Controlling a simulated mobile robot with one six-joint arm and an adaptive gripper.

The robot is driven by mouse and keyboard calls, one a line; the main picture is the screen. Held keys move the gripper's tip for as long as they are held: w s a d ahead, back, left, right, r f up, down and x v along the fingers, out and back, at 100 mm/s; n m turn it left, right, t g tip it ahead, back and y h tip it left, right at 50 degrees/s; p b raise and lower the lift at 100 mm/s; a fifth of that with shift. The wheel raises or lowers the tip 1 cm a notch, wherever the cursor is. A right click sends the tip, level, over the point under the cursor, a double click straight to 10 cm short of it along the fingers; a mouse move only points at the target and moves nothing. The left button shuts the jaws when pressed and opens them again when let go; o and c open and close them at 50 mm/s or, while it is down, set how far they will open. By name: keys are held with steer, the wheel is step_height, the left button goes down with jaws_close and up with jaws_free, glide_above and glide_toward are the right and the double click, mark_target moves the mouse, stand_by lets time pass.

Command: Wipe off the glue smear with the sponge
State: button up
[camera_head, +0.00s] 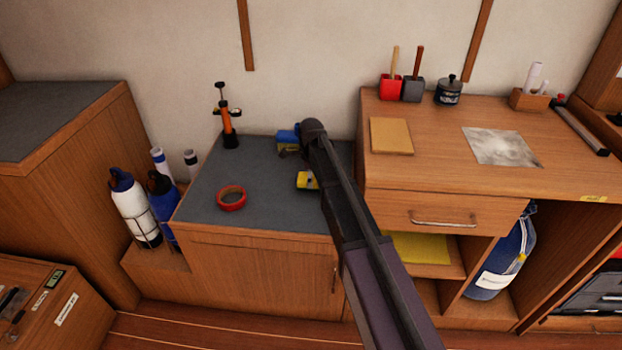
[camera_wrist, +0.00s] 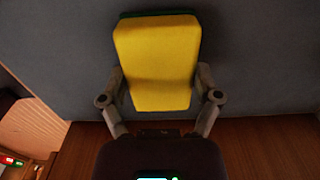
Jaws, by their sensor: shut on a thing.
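A yellow sponge (camera_wrist: 157,60) with a dark green edge fills the middle of the wrist view. My gripper (camera_wrist: 159,76) is shut on it, one finger along each side. The dark grey counter top lies behind the sponge; I cannot tell whether they touch. In the head view the sponge (camera_head: 306,180) shows as a small yellow piece, partly hidden by my arm, and my fingers are hidden there. A whitish, blotchy patch (camera_head: 502,147), apparently the glue smear, lies flat on the higher wooden desk to the right, well away from the sponge.
A red tape roll (camera_head: 231,198), an orange-and-black tool (camera_head: 227,125) and a blue item (camera_head: 288,138) stand on the grey counter (camera_head: 270,210). The wooden desk (camera_head: 440,150) holds a tan pad (camera_head: 391,136), red and grey holders, a dark pot (camera_head: 449,92) and a pen box.

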steer(key=shift+r+p, duration=2.2)
steer(key=shift+r, duration=0.3)
steer(key=shift+r+p, duration=1.5)
